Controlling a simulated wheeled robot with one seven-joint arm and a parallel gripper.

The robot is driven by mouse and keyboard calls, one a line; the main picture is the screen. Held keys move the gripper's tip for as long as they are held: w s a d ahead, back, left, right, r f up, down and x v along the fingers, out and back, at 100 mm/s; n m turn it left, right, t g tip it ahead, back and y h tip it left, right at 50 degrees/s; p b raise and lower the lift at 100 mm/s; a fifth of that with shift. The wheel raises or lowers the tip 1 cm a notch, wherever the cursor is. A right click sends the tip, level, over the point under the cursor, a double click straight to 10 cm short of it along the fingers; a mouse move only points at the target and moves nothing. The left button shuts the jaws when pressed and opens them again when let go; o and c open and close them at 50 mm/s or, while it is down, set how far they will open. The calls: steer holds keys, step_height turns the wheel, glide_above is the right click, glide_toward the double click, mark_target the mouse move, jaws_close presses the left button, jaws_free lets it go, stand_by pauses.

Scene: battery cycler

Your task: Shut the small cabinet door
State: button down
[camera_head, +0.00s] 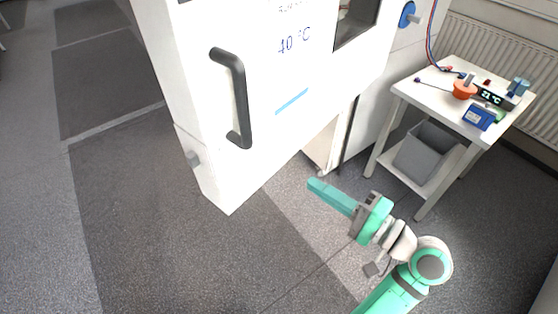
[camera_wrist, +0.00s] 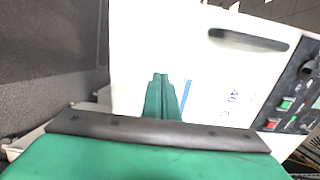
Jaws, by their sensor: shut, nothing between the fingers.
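The white cabinet door (camera_head: 270,110) fills the upper middle of the head view, with a black bar handle (camera_head: 240,100), a "40 °C" marking and part of a dark window. It appears swung out from the cabinet body, with its thick free edge at left; the exact angle is hard to tell. My gripper (camera_head: 318,187) is shut and empty, low over the floor in front of the door, pointing up-left in the picture. In the wrist view, the shut fingers (camera_wrist: 160,85) overlap the white door (camera_wrist: 145,40), with the handle (camera_wrist: 248,40) to their upper right. I cannot tell whether they touch it.
A white side table (camera_head: 445,85) stands at right with an orange item (camera_head: 464,90), a blue box (camera_head: 479,116) and a small display on it. A grey bin (camera_head: 425,152) is on its lower shelf. A radiator is behind. Floor at left is clear.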

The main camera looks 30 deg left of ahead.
mark_target(261, 152)
steer(key=a, duration=0.4)
steer(key=w+a, duration=0.1)
steer(key=a, duration=0.4)
steer(key=w+a, duration=0.1)
steer(key=a, duration=0.3)
steer(key=shift+a, duration=0.4)
